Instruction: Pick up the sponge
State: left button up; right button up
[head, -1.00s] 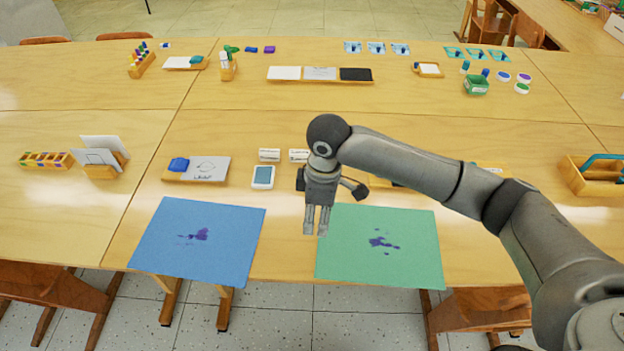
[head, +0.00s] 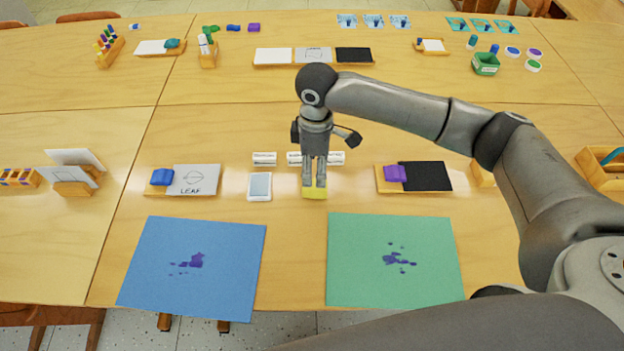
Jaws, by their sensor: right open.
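A yellow block that looks like the sponge (head: 315,194) lies on the table between the blue and green sheets, just behind their far edges. My right gripper (head: 314,186) points down directly over it, with its fingers covering part of it. The fingers are a little apart, and I cannot tell whether they touch the block. My left gripper is not in view.
A small white-framed pad (head: 260,187) lies close to the left, and white labelled blocks (head: 264,159) stand behind. A blue sheet (head: 150,285) and a green sheet (head: 440,285) with purple blots lie in front. Trays with clay pieces flank the gripper.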

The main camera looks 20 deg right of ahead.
aim_at(315, 184)
jog(key=f, duration=0.1)
jog(key=s+f, duration=0.1)
jog(key=shift+f, duration=0.4)
jog(key=shift+w+f, duration=0.2)
jog(key=shift+f, duration=0.15)
jog(key=f, duration=0.3)
jog(key=shift+w+f, duration=0.25)
jog(key=shift+f, duration=0.05)
jog(key=shift+f+p, duration=0.3)
jog(key=shift+f, duration=0.25)
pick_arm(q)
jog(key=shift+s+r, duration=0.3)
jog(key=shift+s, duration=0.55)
pick_arm(e)
jog(key=c, duration=0.8)
